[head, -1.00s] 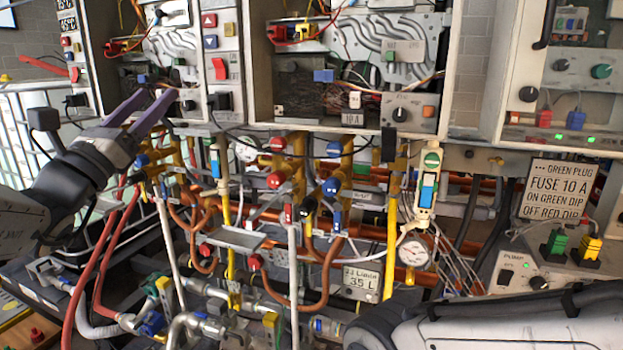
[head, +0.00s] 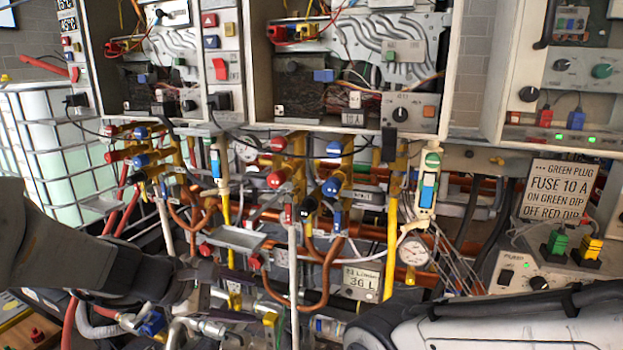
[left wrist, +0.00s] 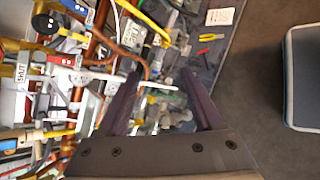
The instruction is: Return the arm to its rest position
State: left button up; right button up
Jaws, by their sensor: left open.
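My left arm comes in from the left edge of the head view, low in the picture. Its left gripper (head: 268,299) points right, in front of the lower pipes and hoses. Its dark purple fingers are spread with nothing held between them. In the left wrist view the open gripper (left wrist: 160,76) shows both fingers apart, with fittings and pipes beyond them. The pictures do not make clear whether the fingers touch any pipe. My right gripper is not seen.
Red and blue valves (head: 277,145) and copper pipes hang below the heater cabinets. A gauge (head: 414,251), a litre display (head: 362,280) and a pump box (head: 520,272) stand to the right.

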pick_arm(q)
jog(key=s+a+f+m+g+y, duration=0.2)
jog(key=s+a+f+m+y, duration=0.15)
jog(key=f+m, duration=0.4)
jog(key=s+a+f+m+g+y, duration=0.25)
jog(key=s+f+m+y, duration=0.2)
jog(key=m, duration=0.55)
jog(key=s+d+r+m+g+h+p, duration=0.1)
jog(key=s+d+r+m+p, duration=0.6)
jog(key=s+d+r+p, duration=0.3)
jog(key=s+d+r, duration=0.3)
jog(key=r, duration=0.2)
jog(key=shift+s+d+g, duration=0.2)
jog(key=shift+s+g, duration=0.15)
